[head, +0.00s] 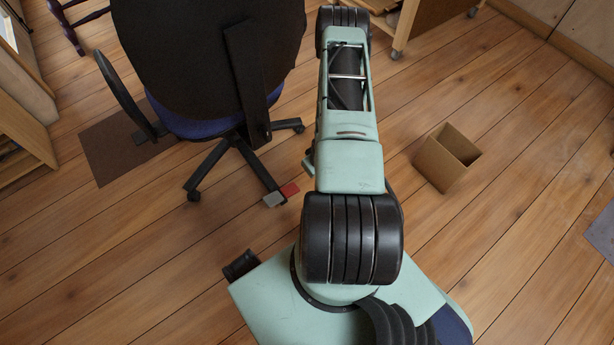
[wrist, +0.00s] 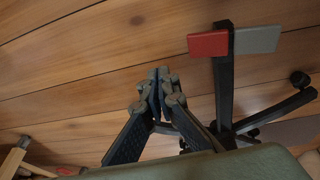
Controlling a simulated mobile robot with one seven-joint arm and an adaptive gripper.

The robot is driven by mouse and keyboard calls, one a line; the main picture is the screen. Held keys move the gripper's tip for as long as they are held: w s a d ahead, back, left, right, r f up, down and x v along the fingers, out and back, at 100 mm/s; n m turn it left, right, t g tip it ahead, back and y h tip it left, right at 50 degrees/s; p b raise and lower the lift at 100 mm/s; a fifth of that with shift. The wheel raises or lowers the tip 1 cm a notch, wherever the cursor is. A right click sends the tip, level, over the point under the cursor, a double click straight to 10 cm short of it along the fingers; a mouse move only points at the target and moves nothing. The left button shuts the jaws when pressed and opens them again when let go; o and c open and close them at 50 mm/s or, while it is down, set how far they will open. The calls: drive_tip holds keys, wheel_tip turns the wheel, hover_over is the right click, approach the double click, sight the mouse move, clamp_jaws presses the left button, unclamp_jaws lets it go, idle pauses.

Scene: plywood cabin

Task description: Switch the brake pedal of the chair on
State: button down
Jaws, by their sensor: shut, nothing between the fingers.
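The office chair (head: 190,60), with a dark back, blue seat and star base on casters, stands left of my arm in the head view. At the end of one base leg sit a red pedal (head: 289,190) and a grey pedal (head: 273,200), side by side. In the wrist view the red pedal (wrist: 208,44) and the grey pedal (wrist: 257,40) flank the black leg (wrist: 224,85). My gripper (wrist: 162,80) is shut and empty, left of and lower than the red pedal in that picture, apart from it. My arm hides the gripper in the head view.
An open cardboard box (head: 446,158) stands on the floor right of my arm. A dark mat (head: 115,148) lies left of the chair, beside a wooden shelf (head: 22,145). A wheeled wooden unit (head: 425,20) is at the back.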

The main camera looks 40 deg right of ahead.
drive_tip(key=shift+s+d+r+p, duration=0.1)
drive_tip(key=shift+s+d+r, duration=0.1)
drive_tip(key=shift+r, duration=0.25)
drive_tip(key=shift+s+d+r+p, duration=0.1)
drive_tip(key=shift+d+r, duration=0.1)
drive_tip(key=shift+r, duration=0.3)
drive_tip(key=shift+s+d+r+p, duration=0.1)
drive_tip(key=shift+s+d+r, duration=0.1)
drive_tip(key=shift+r, duration=0.25)
drive_tip(key=shift+w, duration=0.1)
